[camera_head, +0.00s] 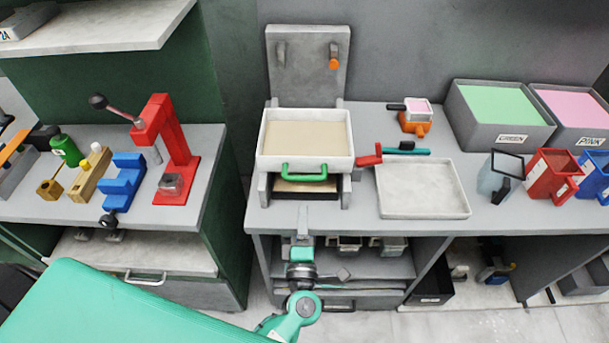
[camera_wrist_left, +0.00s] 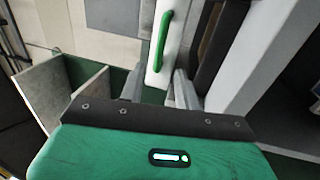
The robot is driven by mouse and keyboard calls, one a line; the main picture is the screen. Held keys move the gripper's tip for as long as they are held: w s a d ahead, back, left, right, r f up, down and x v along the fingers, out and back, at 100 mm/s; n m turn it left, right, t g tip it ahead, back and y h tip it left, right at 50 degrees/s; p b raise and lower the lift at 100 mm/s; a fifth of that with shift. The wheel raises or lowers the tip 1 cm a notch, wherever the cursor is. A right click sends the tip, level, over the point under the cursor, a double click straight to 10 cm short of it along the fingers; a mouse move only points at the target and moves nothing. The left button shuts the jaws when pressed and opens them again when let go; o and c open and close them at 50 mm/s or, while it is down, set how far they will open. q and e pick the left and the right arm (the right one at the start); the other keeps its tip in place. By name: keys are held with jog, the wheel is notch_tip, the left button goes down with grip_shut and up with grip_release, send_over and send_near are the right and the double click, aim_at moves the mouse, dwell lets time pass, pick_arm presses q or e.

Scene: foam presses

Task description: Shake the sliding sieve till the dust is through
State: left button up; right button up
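The sliding sieve (camera_head: 305,162) is a white square frame with beige material inside. It sits in a grey stand (camera_head: 345,190) on the bench. Its green handle (camera_head: 304,172) is on the front side. The handle also shows in the left wrist view (camera_wrist_left: 162,40), beyond the fingertips. Below the sieve is a dark opening with a tan surface (camera_head: 304,187). My left gripper (camera_head: 303,213) is just in front of the bench edge, below and short of the handle. In the left wrist view its two fingers (camera_wrist_left: 174,88) stand apart with nothing between them. My right gripper is not in view.
A pale empty tray (camera_head: 424,210) lies right of the stand, with a red-ended teal tool (camera_head: 405,152) behind it. Containers and bins stand farther right. A red press (camera_head: 178,150) stands on the left bench. A floor gap separates the benches.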

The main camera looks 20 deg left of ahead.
aim_at(304, 176)
pick_arm(q)
jog(key=shift+p+x, duration=1.6)
jog(key=shift+x, duration=3.95)
grip_shut()
